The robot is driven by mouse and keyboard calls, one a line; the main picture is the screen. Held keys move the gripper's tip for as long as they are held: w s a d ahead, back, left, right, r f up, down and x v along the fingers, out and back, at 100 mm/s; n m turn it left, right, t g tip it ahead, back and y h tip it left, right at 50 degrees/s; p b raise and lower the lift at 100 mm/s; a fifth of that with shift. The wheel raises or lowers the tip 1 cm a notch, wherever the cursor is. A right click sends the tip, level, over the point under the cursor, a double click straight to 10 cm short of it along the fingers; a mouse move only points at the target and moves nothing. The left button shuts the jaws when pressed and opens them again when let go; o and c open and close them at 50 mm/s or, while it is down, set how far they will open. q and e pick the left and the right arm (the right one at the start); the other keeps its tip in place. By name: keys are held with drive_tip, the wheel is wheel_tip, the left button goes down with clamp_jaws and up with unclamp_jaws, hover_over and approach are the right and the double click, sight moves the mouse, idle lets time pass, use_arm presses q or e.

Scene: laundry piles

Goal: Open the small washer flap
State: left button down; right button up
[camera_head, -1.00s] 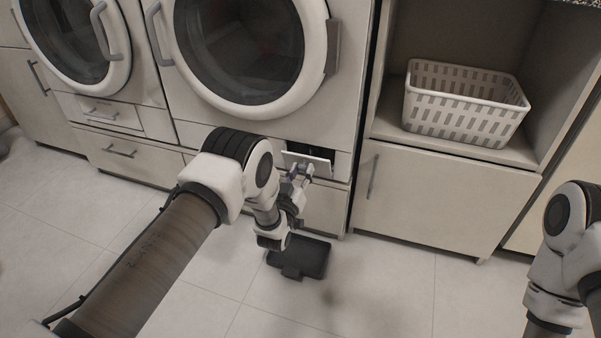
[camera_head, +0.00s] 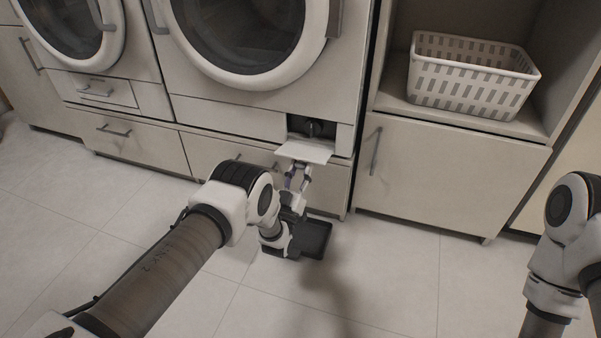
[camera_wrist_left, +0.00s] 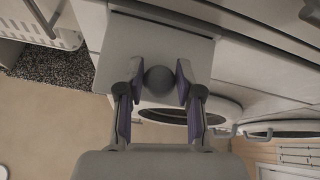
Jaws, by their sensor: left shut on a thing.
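The small washer flap (camera_head: 305,151) is a pale panel at the lower right of the right-hand washer. It is tilted down and outward, and a dark recess (camera_head: 312,127) with a round knob shows above it. My left gripper (camera_head: 298,172) is at the flap's front edge.
A white slotted basket (camera_head: 470,78) stands in an open shelf above a cabinet door (camera_head: 440,180). A dark flat tray-like thing (camera_head: 318,236) lies on the floor below the gripper. A drawer (camera_head: 225,155) is below the washer. The floor at front right is clear.

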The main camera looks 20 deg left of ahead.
use_arm(q)
drive_tip(key=shift+w+a+f+t+b, duration=0.15)
drive_tip(key=shift+a+f+t+b, duration=0.15)
drive_tip(key=shift+t+b, duration=0.1)
use_arm(e)
drive_tip(key=shift+w+f, duration=0.3)
drive_tip(key=shift+f, duration=0.4)
use_arm(q)
drive_tip(key=shift+r, duration=0.1)
